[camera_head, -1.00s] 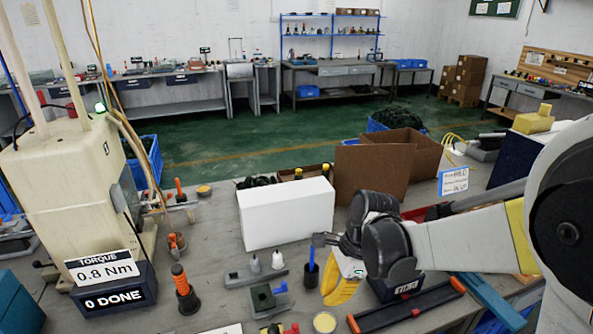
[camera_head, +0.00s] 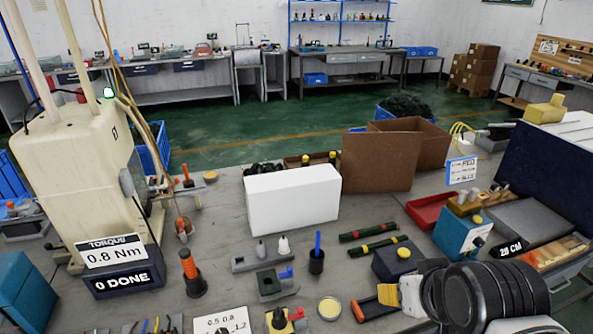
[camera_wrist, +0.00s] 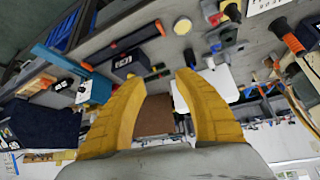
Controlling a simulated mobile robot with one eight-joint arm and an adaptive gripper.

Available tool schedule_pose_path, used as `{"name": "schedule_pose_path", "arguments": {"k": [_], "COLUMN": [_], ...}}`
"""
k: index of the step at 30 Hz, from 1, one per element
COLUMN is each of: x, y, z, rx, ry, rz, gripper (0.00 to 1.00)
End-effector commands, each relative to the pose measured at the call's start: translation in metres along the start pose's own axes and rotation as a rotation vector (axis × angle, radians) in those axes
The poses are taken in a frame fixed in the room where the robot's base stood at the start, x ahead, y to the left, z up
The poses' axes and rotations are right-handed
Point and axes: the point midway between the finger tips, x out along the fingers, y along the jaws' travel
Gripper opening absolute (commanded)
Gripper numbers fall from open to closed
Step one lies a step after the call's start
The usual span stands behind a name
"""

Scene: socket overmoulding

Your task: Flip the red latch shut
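A small fixture with a yellow block and a red part (camera_head: 298,314) that looks like the red latch is at the bottom edge of the head view, partly cut off. Whether the latch is up or down is too small to tell. My gripper (camera_wrist: 158,78) has two yellow fingers spread apart with nothing between them in the wrist view. In the head view, my gripper is low at the right, mostly hidden behind my wrist, to the right of the fixture and apart from it.
A tan round disc (camera_head: 329,308) lies just right of the fixture. A grey fixture with a green block (camera_head: 268,281) and a black cup with a blue pen (camera_head: 316,261) stand behind it. A white box (camera_head: 291,199) stands farther back. A torque display (camera_head: 120,268) is at left.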

Motion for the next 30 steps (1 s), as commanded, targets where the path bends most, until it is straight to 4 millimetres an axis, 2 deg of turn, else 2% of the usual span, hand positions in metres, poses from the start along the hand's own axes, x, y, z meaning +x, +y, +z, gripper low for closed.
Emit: {"name": "schedule_pose_path", "arguments": {"k": [5, 8, 11, 14, 19, 24, 27, 30], "x": [0.001, 0.005, 0.016, 0.034, 0.074, 0.120, 0.143, 0.158], "y": [-0.002, -0.009, -0.024, -0.046, -0.089, -0.134, -0.155, -0.169], "z": [-0.002, -0.009, -0.021, -0.034, -0.045, -0.041, -0.034, -0.026], "rx": [-0.026, -0.158, -0.423, -0.778, -1.404, -1.981, -2.238, -2.409], "ry": [-0.007, -0.038, -0.096, -0.162, -0.243, -0.264, -0.249, -0.227], "rz": [-0.003, -0.018, -0.056, -0.125, -0.298, -0.524, -0.650, -0.745], "gripper": [0.37, 0.37, 0.37, 0.37, 0.37, 0.37, 0.37, 0.37]}}
